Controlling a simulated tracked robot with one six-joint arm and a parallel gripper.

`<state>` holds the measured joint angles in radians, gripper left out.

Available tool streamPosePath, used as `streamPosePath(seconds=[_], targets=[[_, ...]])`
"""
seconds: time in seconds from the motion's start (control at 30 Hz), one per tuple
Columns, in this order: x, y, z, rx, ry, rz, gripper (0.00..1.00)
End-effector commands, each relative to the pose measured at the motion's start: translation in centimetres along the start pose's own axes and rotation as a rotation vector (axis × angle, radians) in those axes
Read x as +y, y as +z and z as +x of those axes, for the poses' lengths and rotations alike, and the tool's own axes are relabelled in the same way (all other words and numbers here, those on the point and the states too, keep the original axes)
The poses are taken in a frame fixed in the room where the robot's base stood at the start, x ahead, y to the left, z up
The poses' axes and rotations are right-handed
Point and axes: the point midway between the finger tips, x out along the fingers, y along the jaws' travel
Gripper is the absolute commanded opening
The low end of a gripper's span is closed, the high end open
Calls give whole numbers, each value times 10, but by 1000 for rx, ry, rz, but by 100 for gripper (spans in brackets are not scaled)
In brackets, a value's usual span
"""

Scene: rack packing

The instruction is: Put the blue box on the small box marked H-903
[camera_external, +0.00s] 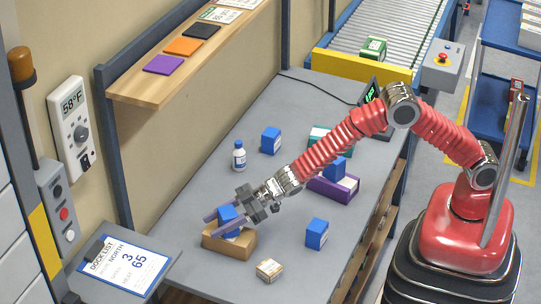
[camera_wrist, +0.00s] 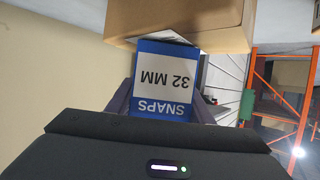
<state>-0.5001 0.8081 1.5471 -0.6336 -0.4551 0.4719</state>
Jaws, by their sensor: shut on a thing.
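My gripper (camera_external: 224,221) is shut on a blue box (camera_external: 228,213). In the wrist view the blue box (camera_wrist: 166,80) sits between the two fingers, with a white label reading "SNAPS 32 MM" upside down. The held box is at a brown cardboard box (camera_external: 215,243) on the grey table, over its top in the external view. I cannot tell whether the two touch. The cardboard box also shows beyond the blue box in the wrist view (camera_wrist: 180,22). A smaller tan box (camera_external: 269,270) with a label stands nearer the front. I cannot read H-903 on either box.
Other blue boxes stand at the back (camera_external: 270,140) and right (camera_external: 317,234). A white bottle (camera_external: 239,156) stands behind my gripper. A wall shelf (camera_external: 150,90) overhangs the left.

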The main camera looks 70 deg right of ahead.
Motion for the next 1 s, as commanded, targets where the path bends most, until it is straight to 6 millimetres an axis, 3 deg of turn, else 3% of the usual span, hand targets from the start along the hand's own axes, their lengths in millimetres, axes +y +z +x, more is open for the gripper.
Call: streamPosePath(seconds=[0.37, 0.4, 0.67, 1.0], targets=[[0, 3, 2, 1, 0, -1, 21], [0, 4, 2, 1, 0, -1, 47], [0, 4, 2, 1, 0, -1, 65], [0, 1, 0, 1, 0, -1, 65]])
